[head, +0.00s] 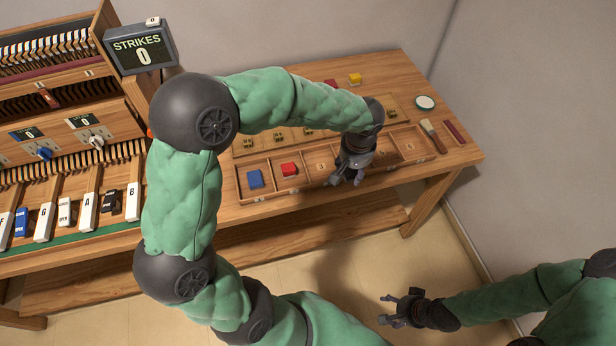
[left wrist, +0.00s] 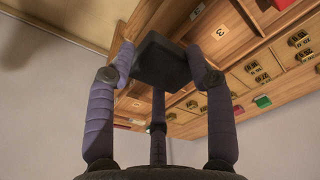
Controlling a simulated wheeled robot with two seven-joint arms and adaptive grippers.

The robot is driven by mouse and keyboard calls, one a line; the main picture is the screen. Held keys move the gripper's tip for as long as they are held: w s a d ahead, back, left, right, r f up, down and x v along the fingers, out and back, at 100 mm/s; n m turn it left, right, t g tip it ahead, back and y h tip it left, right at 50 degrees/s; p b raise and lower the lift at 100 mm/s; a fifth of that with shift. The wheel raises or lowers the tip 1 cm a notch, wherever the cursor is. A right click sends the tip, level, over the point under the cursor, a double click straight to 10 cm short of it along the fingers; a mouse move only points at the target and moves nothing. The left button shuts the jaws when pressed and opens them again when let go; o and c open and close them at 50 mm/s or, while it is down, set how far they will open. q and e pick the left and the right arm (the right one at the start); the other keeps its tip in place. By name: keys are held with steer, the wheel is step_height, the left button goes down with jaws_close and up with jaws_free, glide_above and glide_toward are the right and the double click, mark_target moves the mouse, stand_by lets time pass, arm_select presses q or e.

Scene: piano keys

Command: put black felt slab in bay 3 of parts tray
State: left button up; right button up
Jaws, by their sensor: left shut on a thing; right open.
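My left gripper (head: 345,174) is shut on the black felt slab (left wrist: 160,60), which sits between its fingers in the left wrist view. In the head view the slab cannot be told apart from the dark fingers. The parts tray (head: 243,184) lies along the front of the bench. A blue slab (head: 255,179) is in its first bay and a red slab (head: 289,169) in its second. Bay 3 (head: 321,168) shows bare wood; its label also shows in the left wrist view (left wrist: 222,31). The gripper is over the tray, just right of bay 3's label. My right gripper (head: 400,309) is open and empty, away from the bench.
Behind the tray is a wooden board (head: 392,106) with small brass-coloured pieces, partly hidden by my left arm. A yellow block (head: 355,79), round white dish (head: 425,102), brush (head: 433,136) and dark red strip (head: 454,132) lie around it. The piano mechanism (head: 60,110) stands left.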

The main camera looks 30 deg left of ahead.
arm_select(q)
steer(key=shift+a+f, duration=0.25)
steer(key=shift+a, duration=0.05)
steer(key=w+a+f+b, duration=0.2)
steer(key=w+a+f, duration=0.2)
steer(key=a, duration=0.4)
steer(key=b, duration=0.2)
glide_above(322, 167)
steer(key=d, duration=0.1)
steer(key=f, duration=0.2)
steer(key=s+f, duration=0.1)
steer(key=f, duration=0.1)
steer(key=shift+f, duration=0.3)
steer(key=shift+w+a+f, duration=0.2)
steer(key=shift+a+f, duration=0.1)
steer(key=shift+f, duration=0.15)
steer(key=shift+f+b, duration=0.75)
steer(key=shift+f, duration=0.8)
steer(key=shift+f, duration=0.1)
steer(key=o, duration=0.9)
steer(key=shift+c, duration=0.2)
